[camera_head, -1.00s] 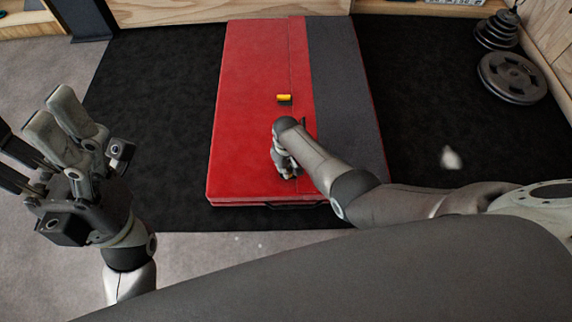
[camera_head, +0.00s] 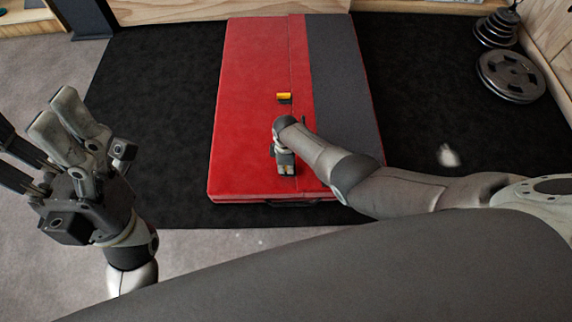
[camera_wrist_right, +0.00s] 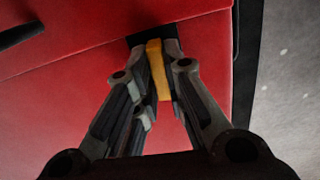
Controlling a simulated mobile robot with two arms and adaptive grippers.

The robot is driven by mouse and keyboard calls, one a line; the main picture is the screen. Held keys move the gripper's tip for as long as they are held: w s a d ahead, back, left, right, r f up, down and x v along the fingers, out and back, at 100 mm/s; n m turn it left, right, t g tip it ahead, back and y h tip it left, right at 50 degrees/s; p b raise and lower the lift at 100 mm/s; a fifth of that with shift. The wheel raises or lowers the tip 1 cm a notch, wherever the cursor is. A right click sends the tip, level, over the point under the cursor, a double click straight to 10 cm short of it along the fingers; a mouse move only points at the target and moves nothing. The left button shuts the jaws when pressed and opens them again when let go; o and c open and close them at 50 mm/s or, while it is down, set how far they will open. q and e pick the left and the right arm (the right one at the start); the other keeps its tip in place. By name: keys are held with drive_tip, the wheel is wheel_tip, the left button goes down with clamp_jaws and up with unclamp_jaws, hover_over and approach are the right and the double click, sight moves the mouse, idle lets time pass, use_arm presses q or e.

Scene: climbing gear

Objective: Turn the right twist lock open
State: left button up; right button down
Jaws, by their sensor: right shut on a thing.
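A yellow twist lock (camera_wrist_right: 158,72) shows in the right wrist view, on a dark base at the edge of the red crash pad (camera_wrist_right: 75,105). My right gripper (camera_wrist_right: 160,55) is shut on it, one finger on each side of the yellow bar. In the head view my right gripper (camera_head: 286,168) is over the near end of the red pad (camera_head: 240,130); the lock it holds is hidden there. Another yellow lock (camera_head: 284,96) sits farther back on the pad, clear of the arm. My left gripper (camera_head: 32,130) is open and empty at the far left, away from the pad.
The pad has a grey strip (camera_head: 340,80) on its right and lies on a black mat (camera_head: 150,90). Weight plates (camera_head: 512,76) are stacked at the back right. A white patch (camera_head: 448,156) is on the mat at right. The mat left of the pad is clear.

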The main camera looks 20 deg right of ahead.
drive_tip(key=shift+n, duration=0.5)
drive_tip(key=c, duration=1.5)
unclamp_jaws()
drive_tip(key=shift+r, duration=0.1)
wheel_tip(320, 180, up, 12)
